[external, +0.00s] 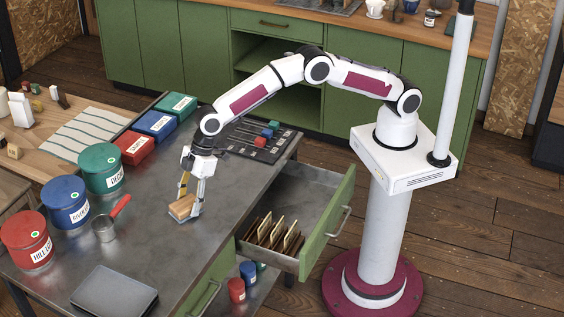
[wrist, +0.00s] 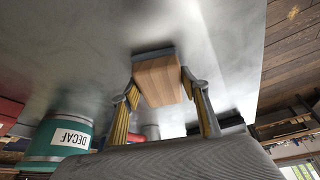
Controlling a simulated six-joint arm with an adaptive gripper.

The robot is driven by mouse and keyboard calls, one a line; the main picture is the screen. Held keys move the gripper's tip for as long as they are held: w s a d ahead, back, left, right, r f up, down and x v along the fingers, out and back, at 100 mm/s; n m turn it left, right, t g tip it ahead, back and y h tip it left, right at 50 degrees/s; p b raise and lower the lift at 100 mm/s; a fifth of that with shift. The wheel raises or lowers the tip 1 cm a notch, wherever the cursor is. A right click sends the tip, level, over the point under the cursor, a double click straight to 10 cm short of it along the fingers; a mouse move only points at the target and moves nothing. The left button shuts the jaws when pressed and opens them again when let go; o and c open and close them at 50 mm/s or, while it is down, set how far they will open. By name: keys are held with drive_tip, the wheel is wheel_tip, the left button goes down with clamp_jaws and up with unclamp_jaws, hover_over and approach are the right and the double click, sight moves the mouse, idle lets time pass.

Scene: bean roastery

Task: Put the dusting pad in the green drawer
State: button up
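The dusting pad (external: 182,207) is a light wooden block with a grey pad under it, at the steel table's surface near its middle. It also shows in the wrist view (wrist: 160,82). My gripper (external: 190,198) points down over it, with one finger against each side of the wood; the fingers (wrist: 160,88) look shut on it. I cannot tell whether the pad is clear of the table. The green drawer (external: 328,222) is pulled open at the table's right side. Dark holders with several tan upright pieces fill its near part; its far part is bare.
A red-handled scoop (external: 104,228) and several labelled canisters (external: 66,202) stand left of the pad. Three labelled boxes (external: 134,147) line the far left edge. A dark rack (external: 258,139) lies at the back. A dark grey flat case (external: 113,292) lies in front.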

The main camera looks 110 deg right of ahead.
drive_tip(key=o, duration=0.4)
drive_tip(key=shift+r, duration=0.1)
drive_tip(key=v, duration=1.2)
drive_tip(key=shift+r, duration=0.1)
idle(0.8)
